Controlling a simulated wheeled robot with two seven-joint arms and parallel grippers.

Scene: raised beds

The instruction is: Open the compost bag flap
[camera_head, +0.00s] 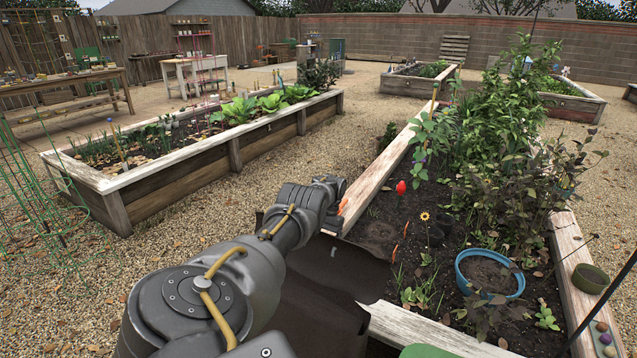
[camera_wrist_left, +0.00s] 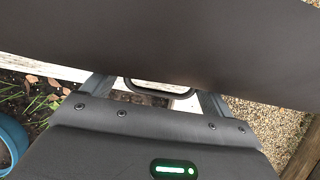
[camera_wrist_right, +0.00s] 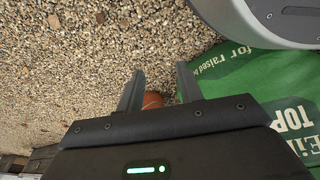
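The green compost bag (camera_wrist_right: 255,95) with white lettering lies at the right in the right wrist view; a green edge (camera_head: 428,351) shows at the bottom of the head view. A dark sheet (camera_head: 335,268) spreads over the near bed frame; I cannot tell for certain whether it is the flap. My left gripper (camera_head: 338,203) is over the bed's edge beyond that sheet. In the left wrist view its fingers stand wide apart, a black loop (camera_wrist_left: 160,92) between them, and a dark surface (camera_wrist_left: 170,40) hides their tips. My right gripper (camera_wrist_right: 158,80) is open and empty beside the bag.
The planted bed has a wooden edge (camera_head: 378,180) on its left, with a blue pot (camera_head: 463,272) and tall plants inside. A second raised bed (camera_head: 190,165) stands at the left, near a green wire cage (camera_head: 35,205). Gravel between the beds is clear.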

